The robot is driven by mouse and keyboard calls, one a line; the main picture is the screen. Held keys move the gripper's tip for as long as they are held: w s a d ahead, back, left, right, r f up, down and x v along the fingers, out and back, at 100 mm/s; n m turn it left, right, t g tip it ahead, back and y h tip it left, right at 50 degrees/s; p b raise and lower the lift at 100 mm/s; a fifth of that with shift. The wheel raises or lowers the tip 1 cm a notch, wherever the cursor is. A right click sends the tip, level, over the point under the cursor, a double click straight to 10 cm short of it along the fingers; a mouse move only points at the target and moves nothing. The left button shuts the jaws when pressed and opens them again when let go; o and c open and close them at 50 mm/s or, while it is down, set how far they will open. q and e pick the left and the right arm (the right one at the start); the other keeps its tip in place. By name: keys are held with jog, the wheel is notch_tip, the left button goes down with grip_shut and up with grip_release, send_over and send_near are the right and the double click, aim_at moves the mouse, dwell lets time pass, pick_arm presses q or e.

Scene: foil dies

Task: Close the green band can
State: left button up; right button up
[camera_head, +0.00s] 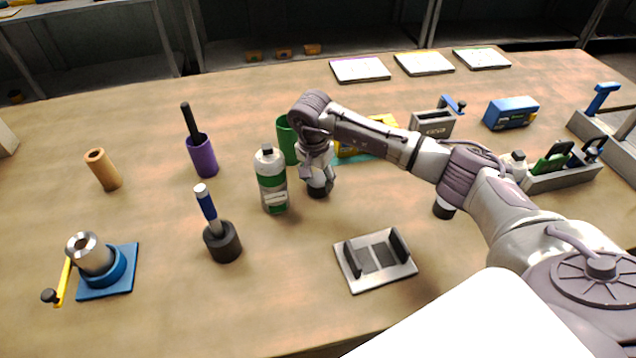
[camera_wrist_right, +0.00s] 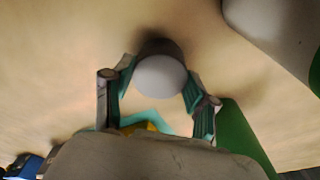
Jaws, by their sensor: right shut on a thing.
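The green band can (camera_head: 271,182) stands upright left of my right gripper, pale grey with a green band and a small dark part on top. Its pale side also shows at the upper right of the right wrist view (camera_wrist_right: 272,28). My right gripper (camera_head: 318,180) points down and is shut on a small dark piece (camera_head: 320,190) low over the table. In the wrist view this piece has a pale rounded top (camera_wrist_right: 160,77) between the fingers. Whether it touches the table I cannot tell. My left gripper is not in view.
A green cup (camera_head: 286,140) stands close behind the can, partly hidden by my arm. A dark holder (camera_head: 223,243) with a blue-handled tool and a purple cup (camera_head: 202,157) stand left. A grey metal fixture (camera_head: 358,282) lies in front. Table between is clear.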

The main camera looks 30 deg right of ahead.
aim_at(319, 178)
jog(key=shift+w+r, duration=0.1)
jog(key=shift+r, duration=0.4)
notch_tip(319, 178, up, 3)
jog(key=shift+f+b, duration=0.15)
jog(key=shift+b, duration=0.65)
jog(key=s+d+r+b, duration=0.2)
jog(key=s+d+r, duration=0.3)
jog(key=s, duration=0.5)
notch_tip(319, 178, up, 2)
jog(key=shift+s+r+b, duration=0.2)
jog(key=shift+s+b, duration=0.1)
jog(key=shift+d, duration=0.1)
